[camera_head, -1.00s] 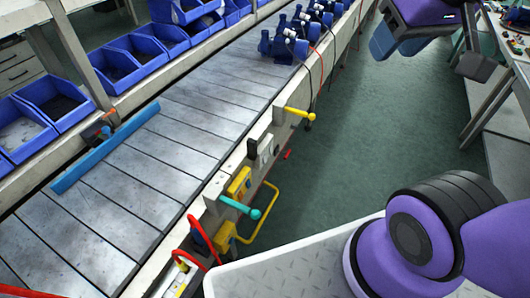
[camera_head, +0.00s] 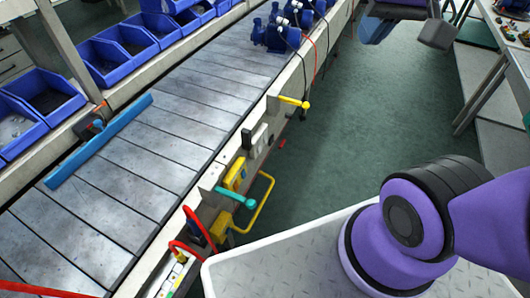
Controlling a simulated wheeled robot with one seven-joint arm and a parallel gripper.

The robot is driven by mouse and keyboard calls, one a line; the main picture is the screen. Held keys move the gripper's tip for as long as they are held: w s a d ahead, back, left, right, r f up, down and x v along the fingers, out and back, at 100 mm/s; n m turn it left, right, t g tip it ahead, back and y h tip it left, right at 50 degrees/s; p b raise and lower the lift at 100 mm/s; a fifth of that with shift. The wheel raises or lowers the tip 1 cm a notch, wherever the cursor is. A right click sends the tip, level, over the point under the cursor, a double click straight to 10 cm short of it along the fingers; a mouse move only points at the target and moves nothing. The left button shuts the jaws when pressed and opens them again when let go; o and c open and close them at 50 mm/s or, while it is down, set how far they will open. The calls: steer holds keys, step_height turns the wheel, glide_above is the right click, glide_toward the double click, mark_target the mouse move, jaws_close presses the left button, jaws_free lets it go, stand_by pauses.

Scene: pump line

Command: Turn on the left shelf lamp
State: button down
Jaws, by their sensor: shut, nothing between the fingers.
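No lamp that I can pick out as the left shelf lamp shows in this view. A shelf with blue bins (camera_head: 117,60) runs along the left, beyond the conveyor; its upper part is out of frame. On the conveyor's near side are a yellow-handled lever (camera_head: 295,102), a teal-handled lever (camera_head: 236,198), a pale switch plate (camera_head: 258,138) and a yellow box (camera_head: 235,176). I cannot tell what each one works. Purple links of my arm fill the lower right.
The grey slatted conveyor (camera_head: 150,150) runs diagonally, with blue pumps (camera_head: 280,32) at its far end and a blue bar (camera_head: 100,140) across it. A bent yellow rail (camera_head: 266,205) sticks out below the levers. Green floor (camera_head: 370,120) is clear between conveyor and right-hand bench.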

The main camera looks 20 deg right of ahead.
mark_target(261, 151)
steer(key=w+f+m+g+y, duration=0.4)
steer(key=w+f+m+y, duration=0.7)
steer(key=w+f+m, duration=1.15)
steer(key=d+f+m+t, duration=0.2)
steer(key=f+m+t, duration=0.3)
steer(key=f+m, duration=0.5)
steer(key=d+f+m+t, duration=0.3)
steer(key=f+m+t, duration=0.3)
steer(key=f, duration=2.2)
steer(key=m, duration=0.5)
steer(key=shift+w+d+f+h, duration=0.2)
steer(key=shift+w+f+h, duration=0.1)
steer(key=shift+w+f, duration=0.1)
steer(key=x, duration=1.4)
